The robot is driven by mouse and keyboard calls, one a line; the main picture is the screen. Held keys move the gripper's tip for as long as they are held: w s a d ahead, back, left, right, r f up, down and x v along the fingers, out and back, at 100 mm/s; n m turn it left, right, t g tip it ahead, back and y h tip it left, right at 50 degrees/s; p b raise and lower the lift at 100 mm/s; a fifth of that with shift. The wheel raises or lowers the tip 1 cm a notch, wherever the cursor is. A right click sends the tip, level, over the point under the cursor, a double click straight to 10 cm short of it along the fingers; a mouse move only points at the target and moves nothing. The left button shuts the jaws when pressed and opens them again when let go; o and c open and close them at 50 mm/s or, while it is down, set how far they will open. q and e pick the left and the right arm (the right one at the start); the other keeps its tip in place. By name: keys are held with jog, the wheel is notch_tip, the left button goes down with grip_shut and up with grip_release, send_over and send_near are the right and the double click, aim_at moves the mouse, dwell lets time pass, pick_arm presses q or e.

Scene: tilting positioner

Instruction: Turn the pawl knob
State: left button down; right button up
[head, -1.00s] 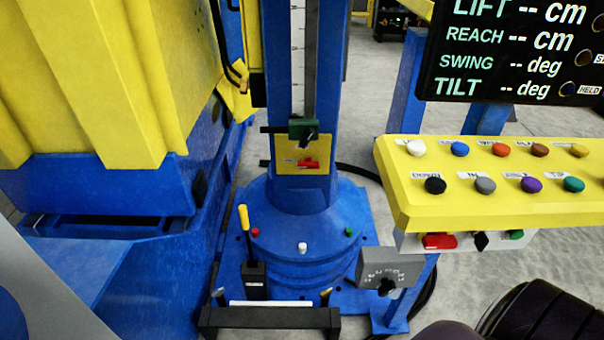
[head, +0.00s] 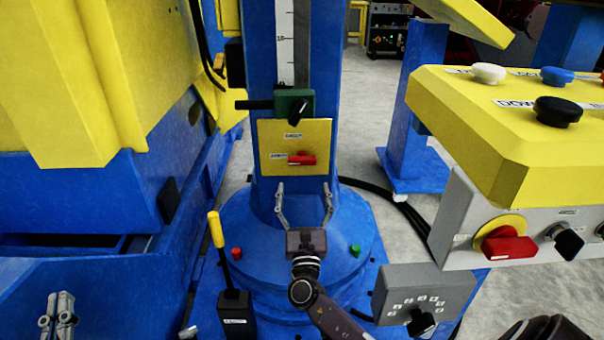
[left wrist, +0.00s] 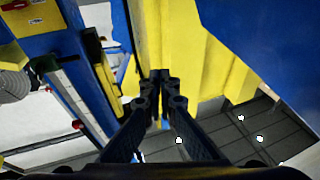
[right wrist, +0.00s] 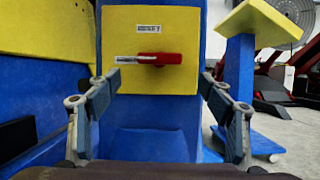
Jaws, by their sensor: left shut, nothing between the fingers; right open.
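A red knob (head: 302,159) sits on a yellow plate (head: 275,135) on the front of the blue column. Its handle lies level, with one label at its left and one above, too small to read surely. It also shows in the right wrist view (right wrist: 165,59). My right gripper (head: 304,190) is open and empty, just below and in front of the plate. In the right wrist view (right wrist: 160,78) its fingers flank the plate's lower part, apart from the knob. My left gripper (head: 59,300) is shut and empty at the lower left, far from the knob; it also shows in the left wrist view (left wrist: 160,76).
A green clamp (head: 292,104) with a black knob sits above the plate. A yellow-handled lever (head: 216,230) and a grey dial box (head: 425,290) stand low beside the column. A button console (head: 500,120) with another red knob (head: 508,248) juts in at right.

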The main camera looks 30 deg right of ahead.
aim_at(302, 163)
jog(key=shift+h, duration=0.3)
jog(key=x, duration=0.7)
jog(key=shift+s+a+r+b, duration=0.1)
jog(key=shift+a+r+b, duration=0.1)
jog(key=shift+r+b, duration=0.2)
pick_arm(q)
notch_tip(302, 163, up, 6)
jog(key=s+t+h, duration=0.1)
jog(key=s+t, duration=0.1)
jog(key=t, duration=0.1)
jog(key=shift+s, duration=0.2)
pick_arm(e)
jog(key=shift+w+d+r, duration=0.25)
jog(key=shift+w+d, duration=0.05)
jog(key=shift+w, duration=0.2)
pick_arm(q)
jog(key=shift+f, duration=0.15)
